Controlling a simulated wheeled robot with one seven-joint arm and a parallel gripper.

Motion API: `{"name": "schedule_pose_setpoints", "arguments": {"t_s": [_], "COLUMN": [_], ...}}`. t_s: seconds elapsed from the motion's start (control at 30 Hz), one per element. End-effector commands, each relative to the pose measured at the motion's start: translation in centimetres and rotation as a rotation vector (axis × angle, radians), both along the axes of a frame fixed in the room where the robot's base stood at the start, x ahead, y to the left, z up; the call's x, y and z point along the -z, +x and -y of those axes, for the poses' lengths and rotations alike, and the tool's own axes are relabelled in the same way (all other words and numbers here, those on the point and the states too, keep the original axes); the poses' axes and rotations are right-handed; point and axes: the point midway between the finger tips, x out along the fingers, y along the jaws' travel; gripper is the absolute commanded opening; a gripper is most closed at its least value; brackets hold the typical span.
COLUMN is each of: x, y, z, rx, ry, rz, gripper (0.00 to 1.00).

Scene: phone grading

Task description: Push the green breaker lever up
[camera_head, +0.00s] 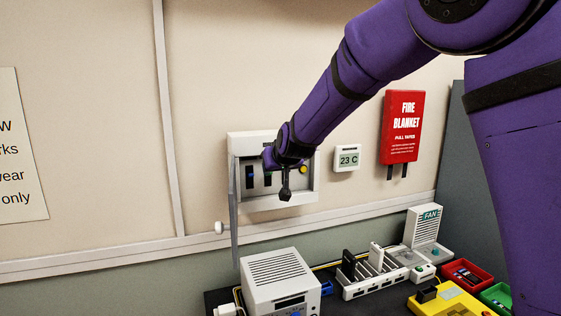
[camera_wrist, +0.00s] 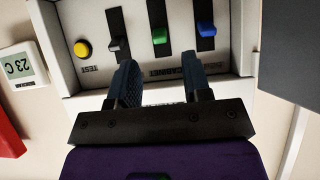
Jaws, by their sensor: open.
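The green breaker lever (camera_wrist: 159,36) sits in a dark slot of a pale breaker panel (camera_head: 241,140). In the wrist view, which is turned nearly upside down, the lever is toward the slot's lower end in the picture. A blue lever (camera_wrist: 205,29) is to its right and a grey lever (camera_wrist: 118,45) to its left. My gripper (camera_wrist: 158,66) is open and empty, its two fingers spread just below the green lever in that picture. Touch cannot be told. In the head view my gripper (camera_head: 270,157) is in front of the panel, and the green lever is not clearly visible.
A yellow button (camera_wrist: 82,48) is beside the grey lever. A thermostat (camera_head: 347,158) and a red fire blanket box (camera_head: 401,125) hang right of the panel. Below stand a white vented box (camera_head: 277,276), a slotted rack (camera_head: 365,285), a fan unit (camera_head: 423,227) and a red tray (camera_head: 446,268).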

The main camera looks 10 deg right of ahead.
Motion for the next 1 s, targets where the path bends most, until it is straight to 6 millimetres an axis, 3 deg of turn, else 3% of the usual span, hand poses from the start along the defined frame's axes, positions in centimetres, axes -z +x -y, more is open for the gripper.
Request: {"name": "schedule_pose_setpoints", "arguments": {"t_s": [0.5,1.0], "x": [-2.5,-3.2], "y": [-3.6,-4.6], "z": [0.6,0.9], "rx": [-0.003,-0.001], "ry": [-0.002,-0.001], "rz": [0.001,0.001], "gripper": [0.45,0.45]}}
